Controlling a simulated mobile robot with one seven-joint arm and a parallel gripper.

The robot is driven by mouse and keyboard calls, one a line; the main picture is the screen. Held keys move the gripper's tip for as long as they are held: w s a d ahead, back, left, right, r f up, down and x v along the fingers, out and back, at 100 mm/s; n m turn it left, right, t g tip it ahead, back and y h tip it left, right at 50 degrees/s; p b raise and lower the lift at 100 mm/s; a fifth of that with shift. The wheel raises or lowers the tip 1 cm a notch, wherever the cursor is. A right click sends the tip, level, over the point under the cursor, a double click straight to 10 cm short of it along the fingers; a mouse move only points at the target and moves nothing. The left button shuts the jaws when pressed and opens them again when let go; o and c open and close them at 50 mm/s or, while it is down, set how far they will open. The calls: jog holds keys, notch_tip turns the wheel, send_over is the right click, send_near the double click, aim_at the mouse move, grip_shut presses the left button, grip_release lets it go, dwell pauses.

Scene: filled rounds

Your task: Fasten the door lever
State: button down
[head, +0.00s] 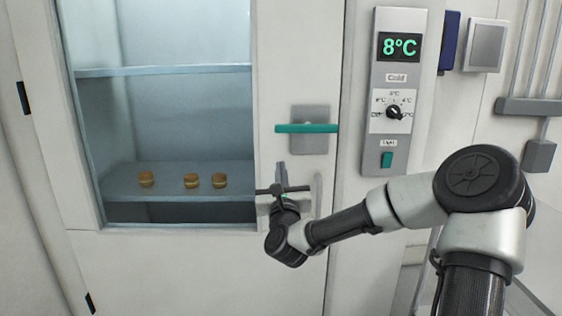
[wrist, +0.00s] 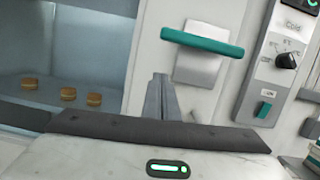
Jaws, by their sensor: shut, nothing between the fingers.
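The door lever (head: 295,128) is a teal bar lying level across a grey plate (head: 312,147) on the white door, near its right edge. In the wrist view the lever (wrist: 202,42) tilts slightly and sits above and right of my fingers. My gripper (head: 281,168) is shut and empty, its fingers pointing up, a little below the left half of the lever and apart from it in the picture. The shut fingers (wrist: 160,95) also show in the wrist view. The door (head: 180,270) looks shut against its frame; the latch itself is hidden.
Through the door's window, several brown round items, such as one at the left (head: 146,179), stand on a shelf (head: 170,196). Right of the door is a control panel (head: 387,152) reading 8°C with a dial and teal switch. A pale handle (head: 317,192) stands behind my gripper.

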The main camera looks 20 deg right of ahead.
jog(key=shift+v, duration=1)
